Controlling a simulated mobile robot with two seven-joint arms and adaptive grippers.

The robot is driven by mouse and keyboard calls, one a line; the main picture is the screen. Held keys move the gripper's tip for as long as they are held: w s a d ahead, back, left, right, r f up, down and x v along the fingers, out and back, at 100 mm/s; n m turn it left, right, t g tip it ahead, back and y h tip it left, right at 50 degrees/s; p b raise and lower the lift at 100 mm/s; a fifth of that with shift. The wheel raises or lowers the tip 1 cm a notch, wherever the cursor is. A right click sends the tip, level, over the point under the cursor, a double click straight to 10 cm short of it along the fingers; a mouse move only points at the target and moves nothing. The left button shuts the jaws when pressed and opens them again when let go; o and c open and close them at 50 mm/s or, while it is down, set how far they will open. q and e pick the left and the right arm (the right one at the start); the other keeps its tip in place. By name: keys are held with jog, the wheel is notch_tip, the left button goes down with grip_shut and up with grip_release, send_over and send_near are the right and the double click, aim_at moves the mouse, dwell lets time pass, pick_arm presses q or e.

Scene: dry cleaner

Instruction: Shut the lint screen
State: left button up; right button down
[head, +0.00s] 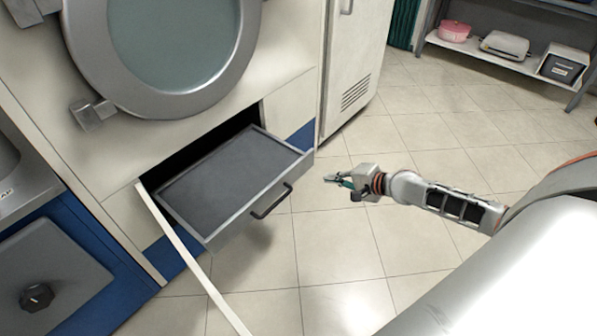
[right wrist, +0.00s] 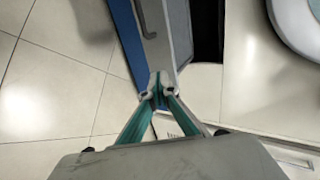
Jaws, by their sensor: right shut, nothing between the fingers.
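The lint screen (head: 235,170) is a shallow grey drawer with a dark flat top, pulled out of the slot under the machine's round door. Its front carries a dark bar handle (head: 271,202). In the right wrist view the drawer front (right wrist: 160,52) lies just beyond the fingertips, with the handle (right wrist: 146,18) at the top. My right gripper (head: 328,179) is shut and empty, to the right of the drawer front in the head view. It shows at the middle of the right wrist view (right wrist: 157,90). I cannot tell whether the tips touch the drawer. My left gripper is not in view.
A thin pale panel (head: 193,262) stands out at the left of the drawer. The machine's round door (head: 170,45) is above. A white cabinet (head: 357,60) stands to the right of the machine. The tiled floor (head: 345,245) in front is clear.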

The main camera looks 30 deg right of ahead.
jog(key=b, duration=0.3)
send_near(294, 169)
notch_tip(294, 169, down, 3)
jog(key=w, duration=0.1)
jog(key=w+a, duration=0.1)
jog(key=w, duration=0.1)
jog(key=shift+w+a+f+b, duration=0.1)
jog(key=shift+w+a+b, duration=0.2)
jog(key=shift+w, duration=0.1)
jog(key=shift+w+a, duration=0.2)
jog(key=shift+w, duration=0.3)
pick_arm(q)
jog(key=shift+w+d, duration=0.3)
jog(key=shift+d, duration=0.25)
pick_arm(e)
jog(key=shift+w, duration=0.15)
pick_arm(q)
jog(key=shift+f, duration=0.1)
